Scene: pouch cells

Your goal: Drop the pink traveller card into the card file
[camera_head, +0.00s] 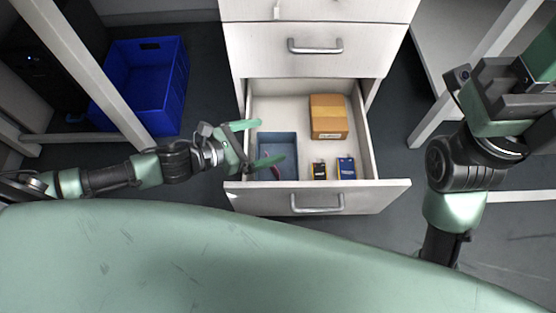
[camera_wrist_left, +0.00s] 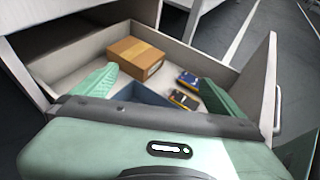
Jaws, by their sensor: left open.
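The open drawer (camera_head: 359,140) holds a blue open-topped box (camera_head: 277,139) at its front left, which may be the card file. A thin pinkish sliver (camera_head: 276,173) shows inside this box, partly behind a finger; I cannot tell if it is the pink traveller card. My left gripper (camera_head: 259,143) is open over the box, its green fingers spread apart with nothing seen between them. In the left wrist view the open fingers (camera_wrist_left: 157,90) straddle the blue box (camera_wrist_left: 145,92), whose inside is mostly hidden. My right arm is at the right; its fingers do not show clearly.
A cardboard box (camera_head: 328,117) stands at the drawer's back right. A black-and-yellow pack (camera_head: 319,169) and a blue pack (camera_head: 346,168) lie near the front panel. A blue crate (camera_head: 150,85) stands on the floor at left. Desk legs flank the drawer unit (camera_head: 262,63).

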